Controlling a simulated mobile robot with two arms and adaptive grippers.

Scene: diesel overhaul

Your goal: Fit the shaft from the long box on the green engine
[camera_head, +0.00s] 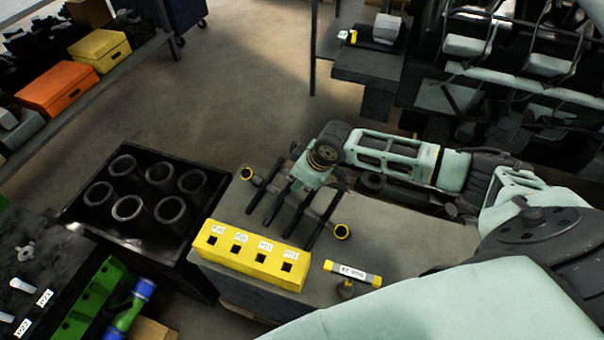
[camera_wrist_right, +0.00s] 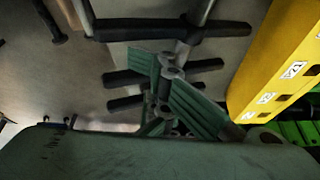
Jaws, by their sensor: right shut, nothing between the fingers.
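My right gripper (camera_head: 290,200) is shut and empty, low over a grey bench top among several dark bars (camera_head: 325,215). In the right wrist view, its green-padded fingers (camera_wrist_right: 170,95) overlap dark crossbars on round posts (camera_wrist_right: 170,30); I cannot tell whether they touch. Dark machinery with pale green-grey parts (camera_head: 480,50) stands at the upper right; I cannot tell whether it is the engine. A bright green part (camera_head: 85,305) with a blue cylinder (camera_head: 130,305) lies at the lower left. No shaft or long box can be clearly made out. My left gripper is out of view.
A yellow socketed block (camera_head: 250,258) sits on the grey bench (camera_head: 395,260), near a yellow-ended labelled bar (camera_head: 352,273). A black crate (camera_head: 75,215) holding several cylinders stands left. Orange (camera_head: 58,88) and yellow (camera_head: 100,48) boxes lie on a shelf. Floor (camera_head: 225,95) behind is clear.

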